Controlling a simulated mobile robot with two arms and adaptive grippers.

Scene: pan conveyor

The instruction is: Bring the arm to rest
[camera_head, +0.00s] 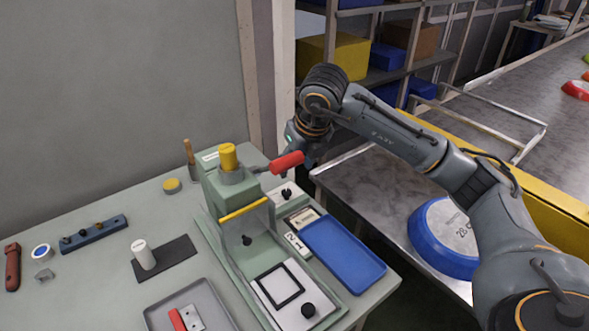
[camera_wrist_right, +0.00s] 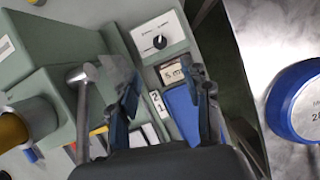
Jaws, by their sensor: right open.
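My right arm (camera_head: 408,140) reaches in from the lower right and bends down at the left, above the bench's right side. My right gripper (camera_head: 308,158) is beside the red lever handle (camera_head: 287,162) of the green press (camera_head: 225,195) and partly hidden behind it. In the right wrist view the two dark fingers of the gripper (camera_wrist_right: 165,95) are spread apart, with nothing seen held between them. A grey lever rod (camera_wrist_right: 81,115) shows left of the left finger. Whether a finger touches the lever, I cannot tell. My left gripper is not in view.
A blue tray (camera_head: 343,253) and a dial box (camera_head: 287,195) lie by the press. A blue round container (camera_head: 425,255) stands on the metal surface under my arm. The yellow-edged conveyor (camera_head: 560,130) and shelves (camera_head: 415,72) are behind. Tools lie on the bench's left.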

